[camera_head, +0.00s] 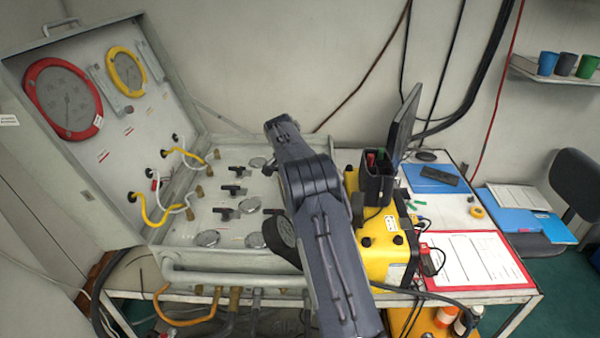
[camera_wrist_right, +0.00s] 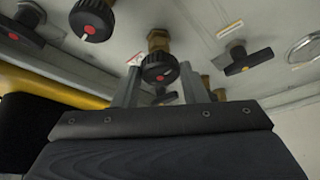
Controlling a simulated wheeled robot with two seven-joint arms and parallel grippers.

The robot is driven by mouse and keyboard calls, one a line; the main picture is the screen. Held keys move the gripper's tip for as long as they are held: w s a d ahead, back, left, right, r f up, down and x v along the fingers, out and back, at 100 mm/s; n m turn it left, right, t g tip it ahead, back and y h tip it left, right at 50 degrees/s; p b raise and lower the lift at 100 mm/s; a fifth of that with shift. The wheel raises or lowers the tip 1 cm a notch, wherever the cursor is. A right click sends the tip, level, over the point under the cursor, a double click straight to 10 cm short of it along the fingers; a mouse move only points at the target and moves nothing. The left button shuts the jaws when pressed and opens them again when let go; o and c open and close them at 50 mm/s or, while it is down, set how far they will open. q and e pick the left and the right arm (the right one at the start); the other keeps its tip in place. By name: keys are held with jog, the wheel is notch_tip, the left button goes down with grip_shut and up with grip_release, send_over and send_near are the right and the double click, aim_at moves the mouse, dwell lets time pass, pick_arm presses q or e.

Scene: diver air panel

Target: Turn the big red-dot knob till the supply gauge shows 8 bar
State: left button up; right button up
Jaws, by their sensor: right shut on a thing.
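The knob (camera_wrist_right: 160,68) with a red dot is black and round, on a brass stem, in the right wrist view. My right gripper (camera_wrist_right: 161,88) is shut on it, one finger on each side. In the head view my right arm hides this knob and the gripper. A large red-rimmed gauge (camera_head: 64,98) and a smaller yellow-rimmed gauge (camera_head: 127,72) sit on the upright panel at the left. Their readings are too small to make out, and I cannot tell which is the supply gauge. My left gripper is out of view.
Another red-dot knob (camera_wrist_right: 92,20) and a black handle with an orange dot (camera_wrist_right: 249,62) are close by. Black T-handles (camera_head: 225,212) and yellow hoses (camera_head: 155,212) line the panel. A yellow case (camera_head: 385,265) stands right of my arm.

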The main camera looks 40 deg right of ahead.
jog(key=shift+r+m, duration=0.1)
jog(key=shift+m, duration=0.5)
jog(key=shift+g+p, duration=0.3)
jog(key=o, duration=1)
jog(key=shift+c, duration=0.2)
jog(key=shift+w+a+r, duration=0.1)
jog(key=shift+a+r, duration=0.1)
jog(key=shift+r, duration=0.25)
jog(key=b+v, duration=0.1)
jog(key=v, duration=0.5)
jog(key=shift+a+r, duration=0.2)
jog(key=shift+r, duration=0.1)
